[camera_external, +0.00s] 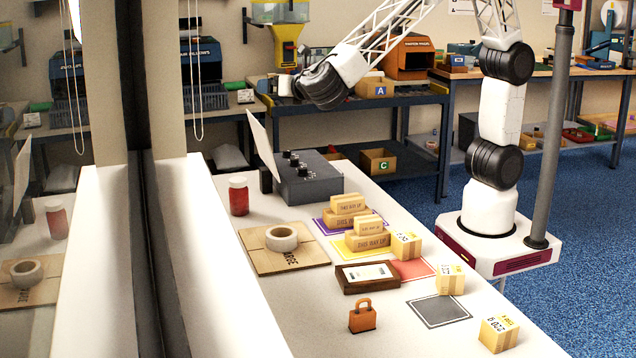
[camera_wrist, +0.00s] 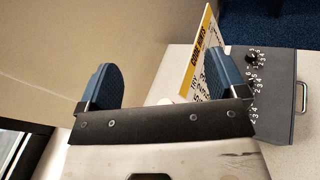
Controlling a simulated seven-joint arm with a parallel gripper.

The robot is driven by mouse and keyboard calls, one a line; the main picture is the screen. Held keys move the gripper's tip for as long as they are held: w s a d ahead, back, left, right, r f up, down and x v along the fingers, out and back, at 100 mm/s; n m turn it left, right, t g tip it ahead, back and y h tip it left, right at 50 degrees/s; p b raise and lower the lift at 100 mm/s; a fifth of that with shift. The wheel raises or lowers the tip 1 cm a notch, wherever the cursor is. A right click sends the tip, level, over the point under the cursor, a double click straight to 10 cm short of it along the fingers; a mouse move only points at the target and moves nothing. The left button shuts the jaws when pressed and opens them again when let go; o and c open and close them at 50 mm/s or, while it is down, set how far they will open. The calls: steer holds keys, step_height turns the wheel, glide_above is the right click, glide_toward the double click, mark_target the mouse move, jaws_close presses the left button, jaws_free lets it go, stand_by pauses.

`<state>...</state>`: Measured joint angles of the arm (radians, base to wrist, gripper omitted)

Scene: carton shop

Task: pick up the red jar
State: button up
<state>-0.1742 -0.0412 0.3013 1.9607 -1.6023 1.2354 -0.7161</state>
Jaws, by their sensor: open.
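The red jar (camera_external: 239,199) with a white lid stands upright on the white table in the external view, left of the grey control box and behind the flat cardboard. I cannot make it out clearly in the wrist view. My gripper (camera_wrist: 163,78) shows in the wrist view with its two blue fingers wide apart and nothing clearly held between them. In the external view my arm reaches left above the table's far end, with its dark end joint high above the jar and to its right. The fingers cannot be made out there.
The grey control box (camera_external: 306,181) with knobs and an upright sign (camera_external: 262,148) stand close to the jar; the box (camera_wrist: 262,95) and sign (camera_wrist: 203,55) show in the wrist view. A tape roll (camera_external: 281,238) lies on cardboard (camera_external: 262,262).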

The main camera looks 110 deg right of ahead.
steer(key=w+a+f+n+t, duration=0.2)
steer(key=w+a+n+t, duration=0.15)
steer(key=w, duration=0.35)
glide_toward(246, 195)
steer(key=shift+n+h, duration=0.3)
steer(key=shift+n, duration=0.05)
steer(key=x, duration=0.5)
steer(key=shift+w+a+f, duration=0.1)
steer(key=shift+w+f, duration=0.05)
steer(key=shift+w, duration=0.05)
steer(key=shift+x, duration=1.25)
steer(key=shift+x, duration=2.65)
steer(key=shift+s+f, duration=0.1)
